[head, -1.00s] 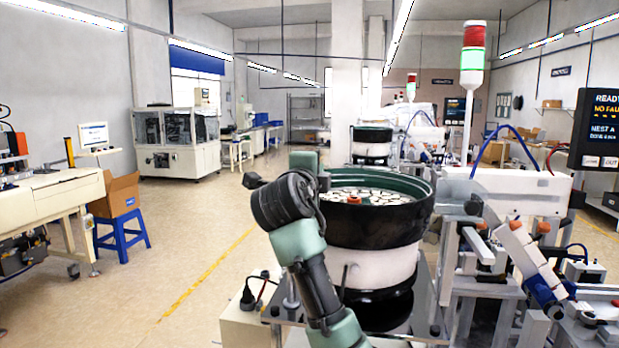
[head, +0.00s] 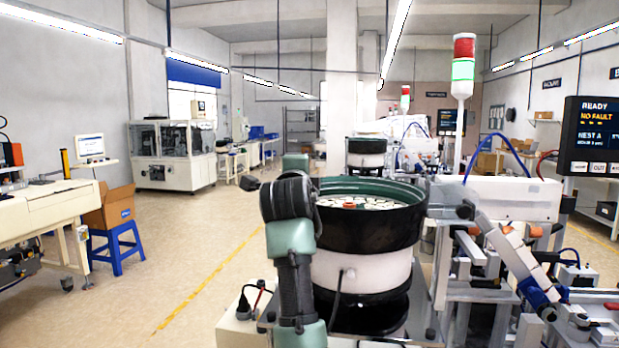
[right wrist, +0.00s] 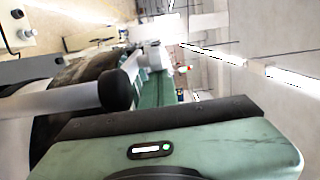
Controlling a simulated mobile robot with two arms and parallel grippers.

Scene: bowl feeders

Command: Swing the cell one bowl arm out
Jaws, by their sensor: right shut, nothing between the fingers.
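The near bowl feeder, a black bowl (head: 385,227) with a green inside and pale parts in it, stands on a white drum (head: 365,275). A thin lever (head: 337,298) shows low on its front. My green and black right arm rises upright along the bowl's left side and covers part of it. In the right wrist view, the green housing of my right gripper (right wrist: 215,150) fills the bottom. A black ball knob (right wrist: 116,90) on a pale rod is just beyond it, with dark bowl-like surfaces behind. The right fingertips are hidden; the jaws are shut and empty. My left gripper is out of view.
A rail mechanism (head: 515,255) and a screen (head: 592,135) reading READY, NO FAULT stand to the right. A signal tower (head: 463,68) glows green. A second bowl feeder (head: 367,140) is behind. The floor left of the yellow line is open, up to a blue stool (head: 117,248).

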